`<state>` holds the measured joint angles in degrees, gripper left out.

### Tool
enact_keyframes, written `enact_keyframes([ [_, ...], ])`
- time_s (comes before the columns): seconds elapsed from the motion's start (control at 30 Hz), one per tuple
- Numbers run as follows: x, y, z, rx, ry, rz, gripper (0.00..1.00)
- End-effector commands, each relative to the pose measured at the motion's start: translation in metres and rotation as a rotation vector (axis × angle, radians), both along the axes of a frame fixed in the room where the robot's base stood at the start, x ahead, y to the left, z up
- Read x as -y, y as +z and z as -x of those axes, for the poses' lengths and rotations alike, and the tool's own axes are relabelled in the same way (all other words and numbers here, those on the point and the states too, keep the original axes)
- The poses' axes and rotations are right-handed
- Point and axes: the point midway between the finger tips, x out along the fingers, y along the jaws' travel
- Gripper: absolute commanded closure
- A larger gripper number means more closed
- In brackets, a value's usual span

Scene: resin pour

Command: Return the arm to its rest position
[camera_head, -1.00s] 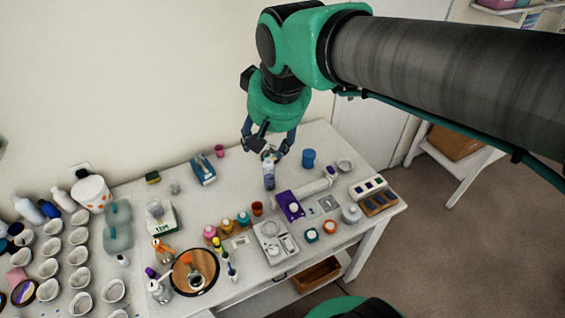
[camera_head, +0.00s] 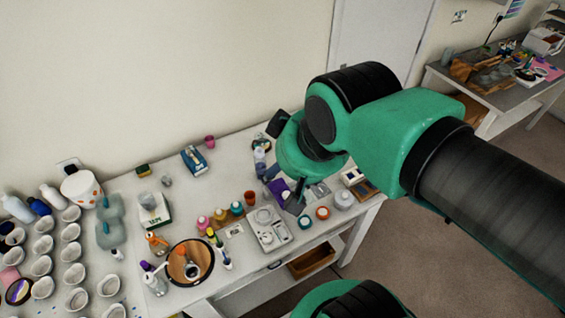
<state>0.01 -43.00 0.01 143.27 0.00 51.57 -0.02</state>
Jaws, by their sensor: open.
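The bottle stands upright on the table, just left of the gripper. The gripper appears empty, though my wrist hides part of it. My green and grey arm reaches in from the right edge of the picture. My wrist covers the table's back right area.
Several white cups (camera_head: 70,232) fill the left side. Open floor (camera_head: 410,275) lies right of the table; another table (camera_head: 500,90) stands farther back.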

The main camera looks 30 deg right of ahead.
Motion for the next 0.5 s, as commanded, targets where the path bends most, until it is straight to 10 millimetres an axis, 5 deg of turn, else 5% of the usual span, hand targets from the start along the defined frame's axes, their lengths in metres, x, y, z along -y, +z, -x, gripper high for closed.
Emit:
enact_keyframes([
  [0.27,0.000,-0.016,0.000,0.000,0.000,0.000,0.47],
  [0.5,0.000,-0.054,0.000,0.000,0.000,0.000,0.47],
])
